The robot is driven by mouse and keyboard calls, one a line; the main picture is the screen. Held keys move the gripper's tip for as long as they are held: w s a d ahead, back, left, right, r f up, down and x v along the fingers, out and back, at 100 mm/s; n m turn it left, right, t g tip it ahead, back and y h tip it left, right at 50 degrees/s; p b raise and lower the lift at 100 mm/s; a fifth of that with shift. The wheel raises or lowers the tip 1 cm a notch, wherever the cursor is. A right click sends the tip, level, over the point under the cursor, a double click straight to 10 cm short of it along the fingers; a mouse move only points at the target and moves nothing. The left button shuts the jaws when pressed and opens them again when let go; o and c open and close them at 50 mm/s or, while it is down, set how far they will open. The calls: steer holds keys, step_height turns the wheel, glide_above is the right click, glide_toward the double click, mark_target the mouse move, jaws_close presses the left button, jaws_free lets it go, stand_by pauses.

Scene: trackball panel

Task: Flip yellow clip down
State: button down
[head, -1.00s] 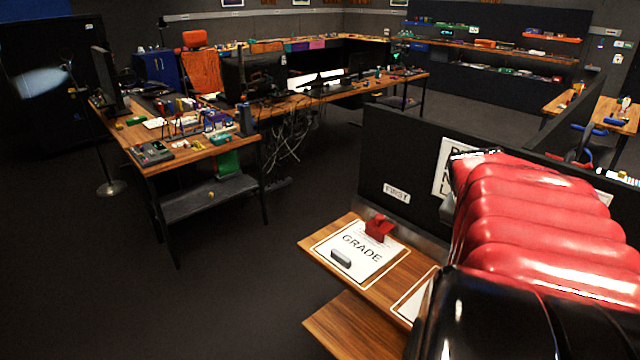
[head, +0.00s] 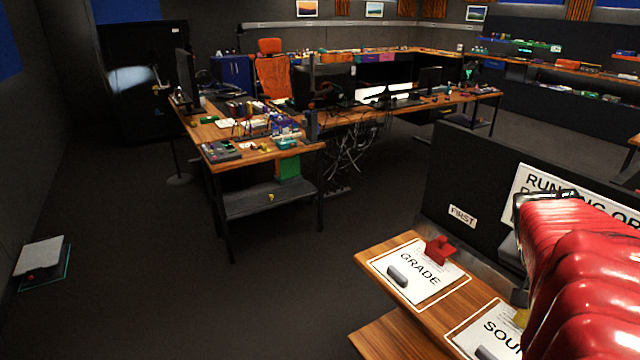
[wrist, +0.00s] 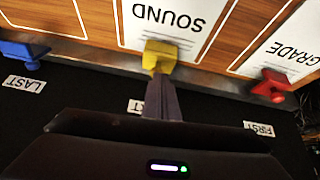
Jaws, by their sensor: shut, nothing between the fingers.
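The yellow clip (wrist: 159,57) sits at the edge of the SOUND sheet (wrist: 173,16) in the wrist view, which shows the panel upside down. My gripper (wrist: 162,80) is shut and empty, its dark fingers pointing at the clip. The fingertips overlap the clip's near edge in the picture; I cannot tell if they touch it.
A red clip (wrist: 270,86) stands by the GRADE sheet (wrist: 291,45), near the FIRST label (wrist: 259,129). A blue clip (wrist: 24,54) is on the other side, near the LAST label (wrist: 25,83). A dark upright board (head: 480,170) rises behind the wooden shelf (head: 440,308).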

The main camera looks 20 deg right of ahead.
stand_by(0.4)
step_height(320, 180, up, 10)
stand_by(0.6)
steer(key=w+a+f+n+t+y, duration=0.1)
steer(key=w+a+f+n, duration=0.2)
steer(key=w+a, duration=0.35)
steer(key=w+a+f+n+t+y, duration=0.1)
steer(key=w+a+f+n, duration=0.1)
steer(key=w+a, duration=0.45)
steer(key=s+a+f+n+t+y, duration=0.1)
steer(key=a+n, duration=0.4)
steer(key=a, duration=0.7)
steer(key=s+a+f+n+t+y, duration=0.1)
steer(key=s+a+f+n+y, duration=0.2)
steer(key=a, duration=1)
steer(key=shift+s+a+f+n+t, duration=0.35)
steer(key=shift+s+f+n, duration=0.2)
steer(key=shift+f+n, duration=0.55)
